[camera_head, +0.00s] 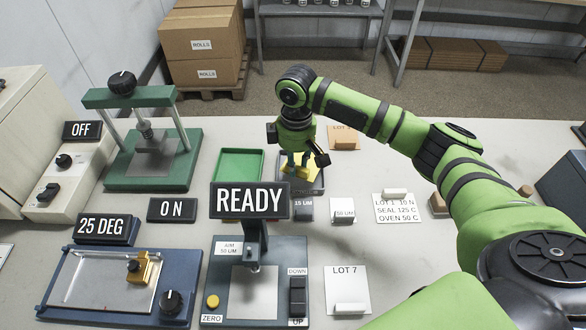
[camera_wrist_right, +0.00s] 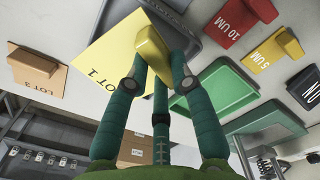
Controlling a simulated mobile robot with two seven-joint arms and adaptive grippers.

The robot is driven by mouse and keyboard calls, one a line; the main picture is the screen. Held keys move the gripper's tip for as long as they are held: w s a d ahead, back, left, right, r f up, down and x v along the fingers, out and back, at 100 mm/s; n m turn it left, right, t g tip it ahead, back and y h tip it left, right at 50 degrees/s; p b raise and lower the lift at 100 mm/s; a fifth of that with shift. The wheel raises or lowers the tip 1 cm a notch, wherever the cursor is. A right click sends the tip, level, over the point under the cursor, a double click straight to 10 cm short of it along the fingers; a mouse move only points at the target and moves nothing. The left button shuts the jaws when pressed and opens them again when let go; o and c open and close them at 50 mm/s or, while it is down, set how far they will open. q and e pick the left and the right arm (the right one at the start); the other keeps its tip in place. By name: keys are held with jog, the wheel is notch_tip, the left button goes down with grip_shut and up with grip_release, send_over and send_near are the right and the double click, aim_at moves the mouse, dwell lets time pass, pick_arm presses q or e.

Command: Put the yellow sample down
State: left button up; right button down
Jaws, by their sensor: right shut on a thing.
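The yellow sample is a flat yellow sheet lettered LOT 1 with a yellow block on it. In the right wrist view the sheet (camera_wrist_right: 108,62) and its block (camera_wrist_right: 153,58) sit at my fingertips. My right gripper (camera_head: 298,168) is shut on the block, and in the wrist view its green fingers (camera_wrist_right: 160,50) press around it. In the head view the yellow sheet (camera_head: 291,170) is at the dark grey tray (camera_head: 316,187), partly hidden by my gripper. I cannot tell whether the sheet touches the tray. My left gripper is not in view.
A green tray (camera_head: 240,160) stands left of the dark tray. An orange card (camera_head: 345,139) lies behind it to the right. A READY display (camera_head: 250,201) on a gauge stands in front. A green press (camera_head: 150,150) is further left. Small lettered cards with blocks lie nearby.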

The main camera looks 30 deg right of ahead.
aim_at(294, 183)
jog(key=shift+w+a+f, duration=0.15)
jog(key=shift+w+f, duration=0.2)
jog(key=shift+w, duration=0.1)
notch_tip(294, 183, down, 3)
jog(key=shift+f+p, duration=0.1)
jog(key=shift+p, duration=0.45)
jog(key=shift+s+f, duration=0.2)
jog(key=shift+f, duration=0.05)
jog(key=shift+s+a+f, duration=0.1)
jog(key=shift+s+f, duration=0.05)
jog(key=shift+f, duration=0.05)
jog(key=c, duration=1.1)
grip_release()
jog(key=shift+c, duration=0.2)
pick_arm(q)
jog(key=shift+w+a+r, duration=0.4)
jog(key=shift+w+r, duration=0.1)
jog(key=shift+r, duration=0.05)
pick_arm(e)
jog(key=shift+o, duration=0.3)
jog(key=shift+f, duration=0.1)
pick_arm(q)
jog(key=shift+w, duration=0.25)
